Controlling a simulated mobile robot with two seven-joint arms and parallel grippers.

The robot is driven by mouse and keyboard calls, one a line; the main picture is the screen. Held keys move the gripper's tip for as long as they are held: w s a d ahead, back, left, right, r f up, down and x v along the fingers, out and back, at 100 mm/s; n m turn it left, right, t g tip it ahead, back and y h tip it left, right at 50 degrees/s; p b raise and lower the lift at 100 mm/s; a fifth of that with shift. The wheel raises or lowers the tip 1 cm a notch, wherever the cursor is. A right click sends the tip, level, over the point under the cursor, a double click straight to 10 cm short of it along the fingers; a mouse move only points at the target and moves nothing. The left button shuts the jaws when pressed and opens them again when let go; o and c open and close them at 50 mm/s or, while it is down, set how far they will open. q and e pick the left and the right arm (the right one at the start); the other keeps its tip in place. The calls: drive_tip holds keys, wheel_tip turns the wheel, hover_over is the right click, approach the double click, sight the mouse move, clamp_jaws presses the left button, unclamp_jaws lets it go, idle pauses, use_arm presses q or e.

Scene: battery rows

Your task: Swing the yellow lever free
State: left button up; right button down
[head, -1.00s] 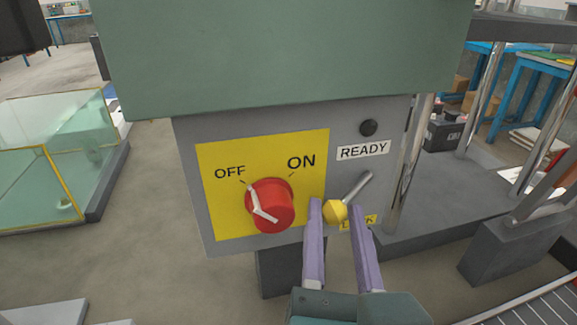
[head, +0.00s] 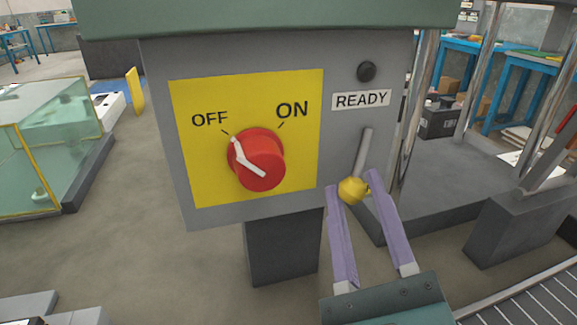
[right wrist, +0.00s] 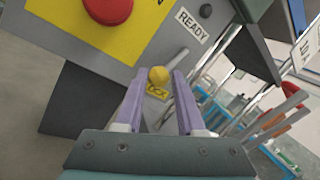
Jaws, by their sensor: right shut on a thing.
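The yellow lever is a grey rod with a yellow knob (head: 352,190) at its lower end, on the right of the grey panel. The rod leans slightly right toward the READY label in the head view. My right gripper (head: 352,182) has its two purple fingers on either side of the knob, shut on it. My left gripper is not in view.
A red dial (head: 256,160) with a white pointer toward OFF is on a yellow plate (head: 300,175). A dark round lamp (head: 366,71) is above the READY label (head: 361,100). Metal posts (head: 420,105) stand close right of the panel. A glass-sided case (head: 45,160) stands left.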

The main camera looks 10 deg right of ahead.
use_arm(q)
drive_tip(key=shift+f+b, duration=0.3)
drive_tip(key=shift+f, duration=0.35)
use_arm(e)
drive_tip(key=shift+d+f+n+t+y, duration=0.2)
drive_tip(key=shift+d+n+y, duration=0.25)
drive_tip(key=shift+n, duration=0.8)
drive_tip(key=shift+d+f+n+t+y, duration=0.1)
drive_tip(key=shift+d+n+t+y, duration=0.3)
drive_tip(key=shift+n, duration=0.8)
drive_tip(key=shift+d+f+n+t+y, duration=0.1)
drive_tip(key=shift+d+n+y, duration=0.45)
drive_tip(key=shift+n, duration=0.7)
drive_tip(key=c, duration=0.8)
unclamp_jaws()
use_arm(q)
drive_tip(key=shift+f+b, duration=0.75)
drive_tip(key=shift+b, duration=0.15)
use_arm(e)
drive_tip(key=v, duration=1)
